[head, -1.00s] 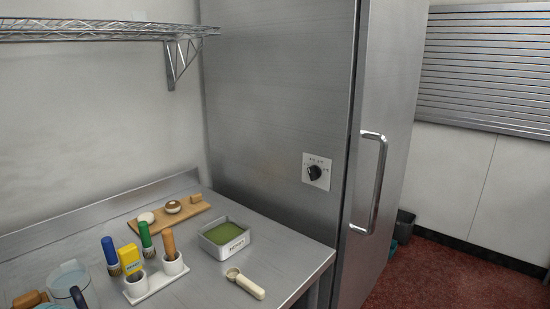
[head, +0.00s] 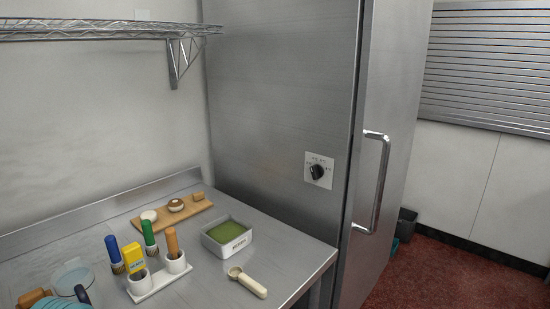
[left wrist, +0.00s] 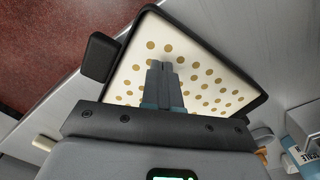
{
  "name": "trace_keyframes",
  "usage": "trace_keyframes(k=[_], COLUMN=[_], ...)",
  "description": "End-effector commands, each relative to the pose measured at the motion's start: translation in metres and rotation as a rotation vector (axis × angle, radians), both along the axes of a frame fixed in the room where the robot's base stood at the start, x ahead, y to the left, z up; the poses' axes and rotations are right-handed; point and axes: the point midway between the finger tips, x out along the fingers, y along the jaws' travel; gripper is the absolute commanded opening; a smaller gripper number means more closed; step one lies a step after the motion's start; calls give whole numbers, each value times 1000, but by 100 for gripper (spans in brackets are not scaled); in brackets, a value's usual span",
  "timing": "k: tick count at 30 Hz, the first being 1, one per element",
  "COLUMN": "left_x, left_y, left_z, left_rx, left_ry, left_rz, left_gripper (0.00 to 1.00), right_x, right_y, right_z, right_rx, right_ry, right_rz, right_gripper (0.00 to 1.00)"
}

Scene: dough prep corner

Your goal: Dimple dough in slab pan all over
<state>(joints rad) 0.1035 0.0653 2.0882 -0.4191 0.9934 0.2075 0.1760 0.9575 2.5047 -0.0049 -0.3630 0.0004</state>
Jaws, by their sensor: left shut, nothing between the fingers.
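In the left wrist view, the slab pan (left wrist: 262,98) has a dark rim and holds flat, cream-coloured dough (left wrist: 150,32). Many round tan dots are spread over the dough in the part that shows. My left gripper (left wrist: 162,68) is shut and empty, with its fingers over the dough. Whether the fingertips touch the dough, I cannot tell. My gripper body hides the near part of the pan. The head view shows neither the pan nor either gripper.
The head view shows a metal counter (head: 200,286) with a board (head: 178,221), a tray with a green filling (head: 227,241), a tool holder (head: 160,280) and a scoop (head: 248,282). A tall steel cabinet (head: 280,100) stands behind.

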Motion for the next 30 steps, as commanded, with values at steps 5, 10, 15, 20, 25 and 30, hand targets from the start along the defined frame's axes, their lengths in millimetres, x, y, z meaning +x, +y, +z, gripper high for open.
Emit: trace_keyframes(k=[5, 10, 15, 20, 25, 30], left_x=[0, 0, 0, 0, 0, 0], left_y=[0, 0, 0, 0, 0, 0], left_z=[19, 17, 21, 37, 56, 58], left_rx=[0, 0, 0, 0, 0, 0], left_ry=[-2, -1, -1, -2, -1, -1], left_rz=[0, 0, 0, 0, 0, 0], left_gripper=[0, 0, 0, 0, 0, 0], right_x=[0, 0, 0, 0, 0, 0], right_y=[0, 0, 0, 0, 0, 0], right_z=[16, 14, 17, 31, 46, 47], right_rx=[0, 0, 0, 0, 0, 0], right_ry=[0, 0, 0, 0, 0, 0], right_rz=[0, 0, 0, 0, 0, 0], right_gripper=[49, 49, 49, 49, 49, 49])
